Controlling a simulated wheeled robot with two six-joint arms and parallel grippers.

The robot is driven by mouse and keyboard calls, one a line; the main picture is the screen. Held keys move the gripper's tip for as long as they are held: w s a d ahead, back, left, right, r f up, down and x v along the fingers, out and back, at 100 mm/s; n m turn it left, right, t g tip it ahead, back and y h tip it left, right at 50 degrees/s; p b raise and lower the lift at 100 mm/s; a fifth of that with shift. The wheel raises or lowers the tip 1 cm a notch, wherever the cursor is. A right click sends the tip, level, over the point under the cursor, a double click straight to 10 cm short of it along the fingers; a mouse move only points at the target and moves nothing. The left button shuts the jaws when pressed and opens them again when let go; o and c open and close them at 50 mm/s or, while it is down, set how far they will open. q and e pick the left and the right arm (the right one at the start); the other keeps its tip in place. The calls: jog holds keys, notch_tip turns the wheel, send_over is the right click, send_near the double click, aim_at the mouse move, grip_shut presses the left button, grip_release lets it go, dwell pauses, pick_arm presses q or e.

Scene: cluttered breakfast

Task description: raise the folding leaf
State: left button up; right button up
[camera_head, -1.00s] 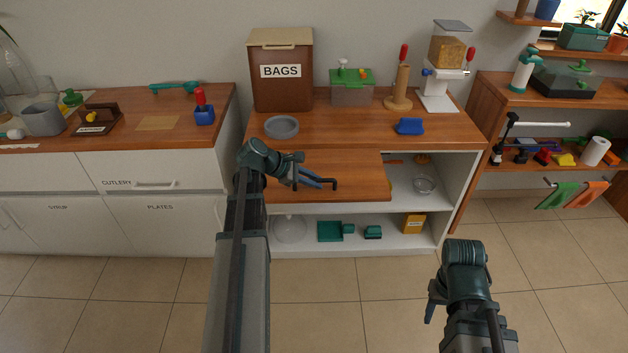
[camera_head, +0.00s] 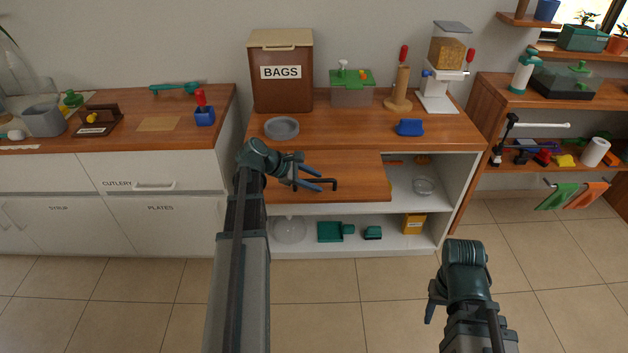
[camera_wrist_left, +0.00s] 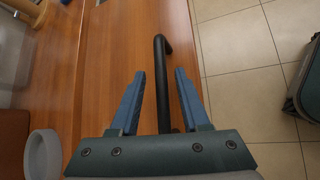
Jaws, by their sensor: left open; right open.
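The folding leaf (camera_head: 350,192) is a wooden panel along the front of the middle counter. It stands out roughly level with the worktop; I cannot tell whether it is exactly flush. In the left wrist view the leaf (camera_wrist_left: 125,50) meets the counter along a thin seam. Its black bar handle (camera_head: 334,184) lies near the outer edge. My left gripper (camera_head: 322,180) is open above the leaf. In the left wrist view the handle (camera_wrist_left: 163,85) runs between its two blue fingers, with gaps on both sides. My right gripper (camera_head: 431,304) is open and empty over the floor.
A grey bowl (camera_head: 281,127), a brown BAGS bin (camera_head: 282,90) and a blue block-like item (camera_head: 409,127) stand on the worktop. The floor in front is clear.

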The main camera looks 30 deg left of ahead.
pick_arm(q)
jog(key=p+v, duration=0.9)
jog(key=v, duration=0.4)
jog(key=shift+s+a+r, duration=0.2)
jog(key=shift+a+r, duration=0.05)
jog(key=d+f+m+g+y+p, duration=0.1)
jog(key=d+m+g+p, duration=0.3)
jog(key=d, duration=0.7)
jog(key=d+f+m+g+b, duration=0.1)
jog(key=d+m+g, duration=0.1)
jog(key=d+m, duration=0.65)
jog(key=s+d+m+g+y+p, duration=0.1)
jog(key=s+d+m+y+p, duration=0.1)
jog(key=s+d+m, duration=0.3)
jog(key=s+d+r+m+g+y+p, duration=0.1)
jog(key=s+d+m+y, duration=0.3)
jog(key=d+m, duration=0.4)
jog(key=s+d+p, duration=0.1)
jog(key=d, duration=0.5)
jog(key=shift+s+r+m, duration=0.2)
jog(key=shift+r+m, duration=0.05)
jog(key=shift+m, duration=0.1)
